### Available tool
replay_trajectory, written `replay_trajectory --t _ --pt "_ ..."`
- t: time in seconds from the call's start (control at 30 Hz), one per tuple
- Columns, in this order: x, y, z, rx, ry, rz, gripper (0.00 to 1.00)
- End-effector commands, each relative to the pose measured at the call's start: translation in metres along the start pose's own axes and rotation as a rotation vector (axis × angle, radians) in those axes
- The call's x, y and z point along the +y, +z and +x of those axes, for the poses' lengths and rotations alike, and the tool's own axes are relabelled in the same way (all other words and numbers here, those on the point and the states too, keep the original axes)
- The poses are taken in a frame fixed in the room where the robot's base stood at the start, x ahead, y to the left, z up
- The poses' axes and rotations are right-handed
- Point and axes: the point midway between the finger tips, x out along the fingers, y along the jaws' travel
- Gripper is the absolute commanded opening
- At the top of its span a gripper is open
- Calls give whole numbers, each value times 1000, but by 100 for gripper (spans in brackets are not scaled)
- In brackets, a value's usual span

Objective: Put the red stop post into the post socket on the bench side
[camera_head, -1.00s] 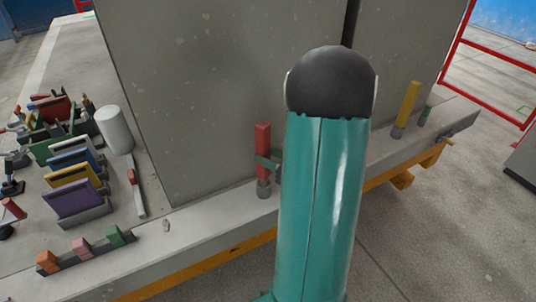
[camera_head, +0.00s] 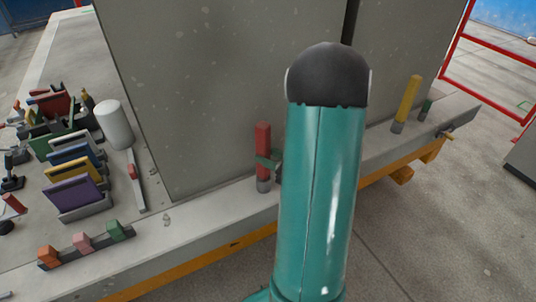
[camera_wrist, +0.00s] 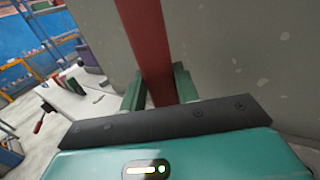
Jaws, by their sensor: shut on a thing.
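The red stop post (camera_head: 263,148) stands upright at the bench's front edge, beside the large grey panel. The post's lower end meets the grey post socket (camera_head: 264,185) on the bench side. I cannot tell how deep it sits. In the wrist view the red post (camera_wrist: 154,45) runs up between the two green fingers (camera_wrist: 158,88), and its lower end and the socket are hidden.
The grey panel (camera_head: 220,80) stands close behind the post. A yellow post (camera_head: 407,100) stands farther right on the bench edge (camera_head: 205,228). Coloured blocks (camera_head: 82,243), slotted plates (camera_head: 72,194) and a white cylinder (camera_head: 113,126) occupy the left.

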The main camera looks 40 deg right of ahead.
Motion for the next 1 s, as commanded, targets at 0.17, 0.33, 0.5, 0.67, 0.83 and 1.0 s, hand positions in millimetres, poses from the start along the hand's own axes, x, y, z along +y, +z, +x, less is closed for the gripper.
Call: replay_trajectory --t 0.17,0.33,0.5,0.67,0.83,1.0 --pt "0 -3 0 -2 0 0 0" --pt "0 -7 0 -2 0 0 0" --pt "0 -8 0 -2 0 -1 46" --pt "0 -8 0 -1 0 0 56" --pt "0 -9 0 1 0 1 56" --pt "-1 -9 -12 1 -2 0 56"
